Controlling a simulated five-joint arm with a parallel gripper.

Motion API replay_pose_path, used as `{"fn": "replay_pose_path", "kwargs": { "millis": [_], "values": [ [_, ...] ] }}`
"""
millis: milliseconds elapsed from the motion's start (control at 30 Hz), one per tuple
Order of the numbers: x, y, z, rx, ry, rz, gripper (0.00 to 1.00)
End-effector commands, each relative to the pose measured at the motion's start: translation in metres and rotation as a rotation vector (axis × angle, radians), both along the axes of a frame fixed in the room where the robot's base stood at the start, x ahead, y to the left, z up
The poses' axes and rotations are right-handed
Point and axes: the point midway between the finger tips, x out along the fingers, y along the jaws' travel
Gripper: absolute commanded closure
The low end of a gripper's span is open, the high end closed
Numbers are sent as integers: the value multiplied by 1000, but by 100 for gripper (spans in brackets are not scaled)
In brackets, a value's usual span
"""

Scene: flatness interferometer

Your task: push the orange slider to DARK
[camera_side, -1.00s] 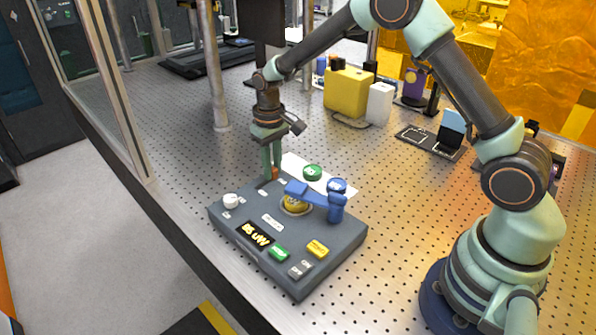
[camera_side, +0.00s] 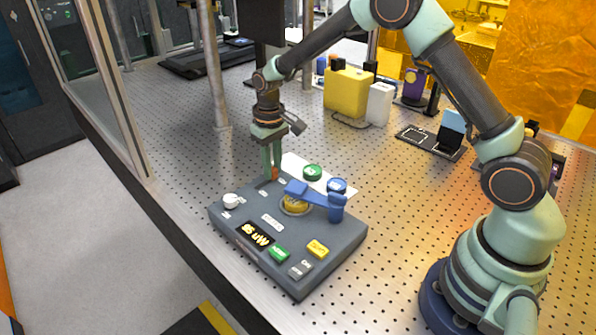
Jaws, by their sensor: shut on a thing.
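The orange slider (camera_side: 275,174) is a small knob at the far left corner of the grey control box (camera_side: 290,278). My gripper (camera_side: 271,172) points down over that corner, and its pale green fingers are shut on the slider. The fingers hide part of the slider and its track. The lettering beside the slider is too small to read, so I cannot tell which end is DARK. A lit yellow display (camera_side: 256,233) on the box appears to read a value in uW.
The box also carries a white knob (camera_side: 231,201), a blue lever (camera_side: 316,194), a green button (camera_side: 279,253) and a yellow button (camera_side: 318,249). Green (camera_side: 312,172) and blue (camera_side: 337,186) round pieces stand behind it. A metal post (camera_side: 213,80) rises at the back left.

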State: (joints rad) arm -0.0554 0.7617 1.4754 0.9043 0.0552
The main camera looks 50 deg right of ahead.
Motion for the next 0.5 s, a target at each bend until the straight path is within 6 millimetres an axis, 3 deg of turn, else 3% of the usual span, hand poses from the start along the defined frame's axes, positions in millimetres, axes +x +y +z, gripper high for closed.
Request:
{"fn": "replay_pose_path", "kwargs": {
  "millis": [300, 500],
  "values": [
    [0, 2, 1, 0, 0, 0, 100],
    [1, 34, 1, 0, 0, 5, 100]
  ]
}}
